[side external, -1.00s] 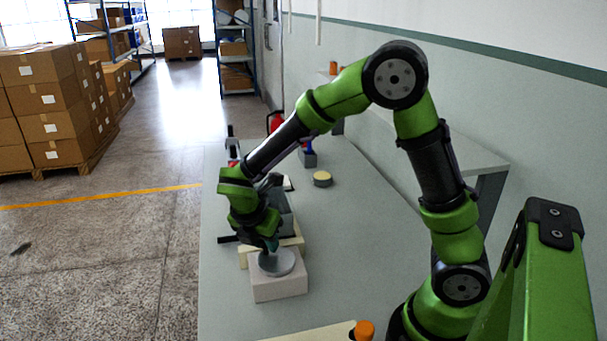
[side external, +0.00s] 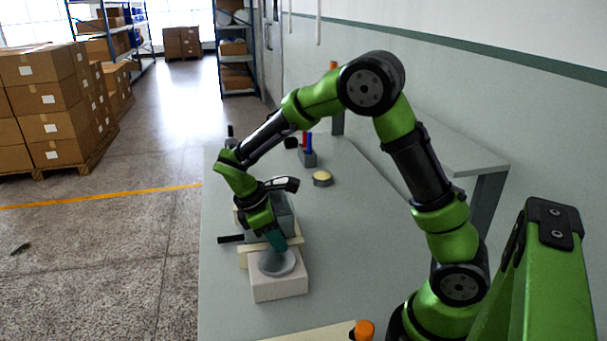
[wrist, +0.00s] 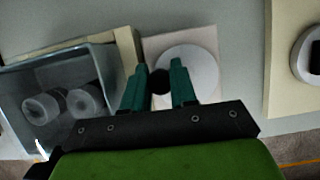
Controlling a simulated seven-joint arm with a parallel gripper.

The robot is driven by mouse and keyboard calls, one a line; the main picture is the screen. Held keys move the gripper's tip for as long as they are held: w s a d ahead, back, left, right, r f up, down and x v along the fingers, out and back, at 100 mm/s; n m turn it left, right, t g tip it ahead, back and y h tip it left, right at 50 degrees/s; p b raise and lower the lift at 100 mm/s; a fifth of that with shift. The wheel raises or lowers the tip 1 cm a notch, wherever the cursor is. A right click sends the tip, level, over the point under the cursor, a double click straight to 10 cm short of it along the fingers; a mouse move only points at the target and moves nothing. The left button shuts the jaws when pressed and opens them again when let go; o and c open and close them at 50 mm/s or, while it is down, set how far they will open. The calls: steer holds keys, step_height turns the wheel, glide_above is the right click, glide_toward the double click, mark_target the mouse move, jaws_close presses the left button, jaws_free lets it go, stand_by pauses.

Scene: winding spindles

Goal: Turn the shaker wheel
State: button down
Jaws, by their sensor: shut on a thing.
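The shaker wheel appears as a round light grey disc (side external: 277,262) on a pale square block (side external: 282,288) on the table. The disc (wrist: 203,65) also shows in the wrist view, on the block. My gripper (side external: 279,243) is at the disc's far side in the side view, pointing down and tilted. In the wrist view, the teal fingers of my gripper (wrist: 160,80) are closed around a small dark round knob (wrist: 160,82) at the disc's left edge. The knob's lower part and its joint with the disc are hidden.
A see-through grey bin (wrist: 60,95) holding round spools stands close beside the block. A cream board (wrist: 285,80) with a round fitting lies on the other side. A small yellow-topped round pot (side external: 322,178) stands farther back. The table right of the block is clear.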

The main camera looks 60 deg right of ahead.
mark_target(289, 267)
steer(key=m, duration=0.2)
steer(key=s+m+y, duration=0.1)
steer(key=m, duration=0.1)
steer(key=shift+s+d+m+g+y, duration=0.1)
steer(key=shift+d+m+g+y, duration=0.1)
steer(key=shift+m+g+y, duration=0.15)
steer(key=m+y, duration=0.1)
steer(key=m, duration=0.1)
steer(key=s+m+y, duration=0.1)
steer(key=m, duration=0.2)
steer(key=shift+s+a+m, duration=0.1)
steer(key=shift+s+m, duration=0.1)
steer(key=shift+m, duration=0.05)
steer(key=m, duration=0.1)
steer(key=m+y, duration=0.1)
steer(key=m, duration=0.1)
steer(key=s+m, duration=0.1)
steer(key=shift+a+m+y, duration=0.3)
steer(key=shift+a+y, duration=0.05)
steer(key=m, duration=0.2)
steer(key=a+m+t+y, duration=0.1)
steer(key=m, duration=0.2)
steer(key=shift+s+a+m+t+y, duration=0.15)
steer(key=shift+s+m+t+y, duration=0.2)
steer(key=shift+m+y, duration=0.05)
steer(key=c, duration=0.9)
jaws_free()
steer(key=v, duration=1.7)
